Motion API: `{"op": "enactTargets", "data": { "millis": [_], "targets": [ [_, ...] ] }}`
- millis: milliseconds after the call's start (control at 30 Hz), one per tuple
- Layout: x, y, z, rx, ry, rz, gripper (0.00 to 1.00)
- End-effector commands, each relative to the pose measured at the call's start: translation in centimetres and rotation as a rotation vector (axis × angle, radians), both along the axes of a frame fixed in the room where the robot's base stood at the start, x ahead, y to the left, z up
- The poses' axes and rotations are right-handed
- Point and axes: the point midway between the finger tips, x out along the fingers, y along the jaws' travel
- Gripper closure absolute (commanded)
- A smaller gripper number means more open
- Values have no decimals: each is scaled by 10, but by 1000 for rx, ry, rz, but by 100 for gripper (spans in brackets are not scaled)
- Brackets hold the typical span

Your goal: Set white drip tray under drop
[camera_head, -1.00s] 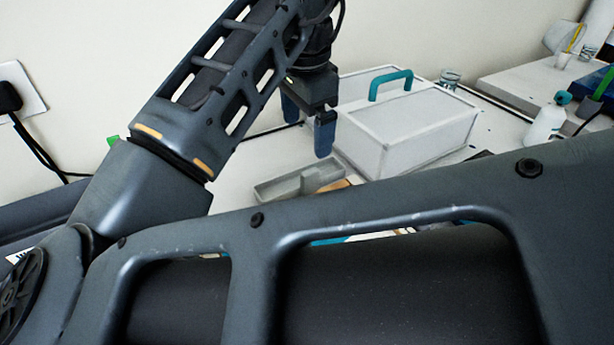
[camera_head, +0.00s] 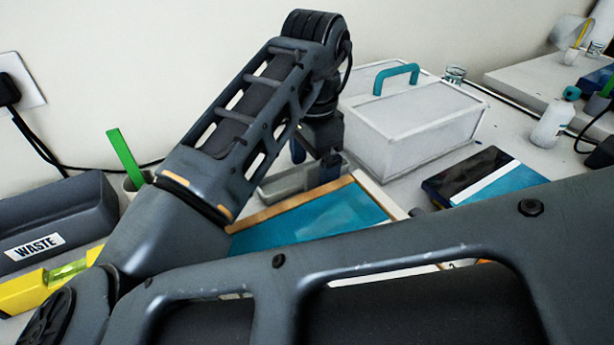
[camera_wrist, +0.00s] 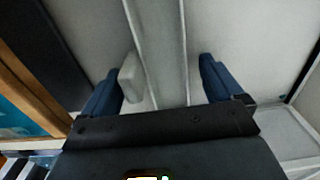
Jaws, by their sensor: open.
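A pale grey-white tray (camera_head: 276,187), which I take for the drip tray, lies on the bench behind the wood-framed teal panel. My arm and gripper hide part of it. My gripper (camera_head: 314,162) points down over the tray, open. In the wrist view the fingers of my gripper (camera_wrist: 160,80) stand wide apart, with a long pale ridge of the tray (camera_wrist: 160,50) running between them. A small pale block (camera_wrist: 130,78) shows close beside the left finger. Nothing is held. I cannot tell whether the fingers touch the tray. No drop is visible.
The teal panel (camera_head: 310,222) with its wooden frame lies just in front. A white box (camera_head: 420,125) with a teal handle stands right behind my gripper. A dark-and-teal slab (camera_head: 480,175) lies to the right. A waste bin (camera_head: 55,225) and yellow level (camera_head: 60,275) sit left.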

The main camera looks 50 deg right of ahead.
Motion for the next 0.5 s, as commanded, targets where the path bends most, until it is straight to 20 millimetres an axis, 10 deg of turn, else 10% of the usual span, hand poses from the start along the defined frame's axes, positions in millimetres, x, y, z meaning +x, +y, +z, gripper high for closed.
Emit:
{"op": "enactTargets", "data": {
  "millis": [500],
  "targets": [
    [0,0,0,0,0,0,42]
  ]
}}
